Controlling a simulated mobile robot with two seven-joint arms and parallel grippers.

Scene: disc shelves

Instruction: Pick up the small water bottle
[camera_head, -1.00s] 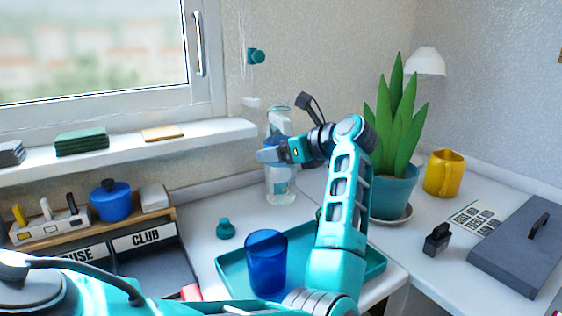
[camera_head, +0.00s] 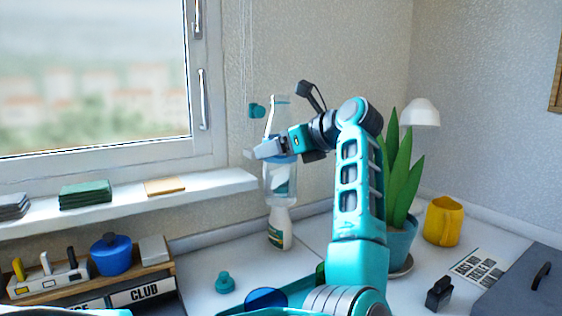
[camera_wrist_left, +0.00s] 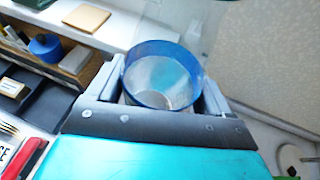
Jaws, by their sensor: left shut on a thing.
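The small water bottle (camera_head: 284,183) is clear with a blue band and a label. It is upright in the head view, held up off the desk. My left gripper (camera_head: 270,150) is shut around it at the blue band. In the left wrist view the bottle (camera_wrist_left: 160,82) shows as a blue-rimmed clear round body between the two fingers of my left gripper (camera_wrist_left: 155,95). The fingers and wrist hide part of its side. My right gripper is not in view.
A white bottle (camera_head: 280,230) stands on the desk below the held one. A teal stopper-like piece (camera_head: 225,283) and a blue cup (camera_head: 266,299) are nearer. A potted plant (camera_head: 398,245) and yellow mug (camera_head: 443,221) stand right. The window sill (camera_head: 215,187) is left.

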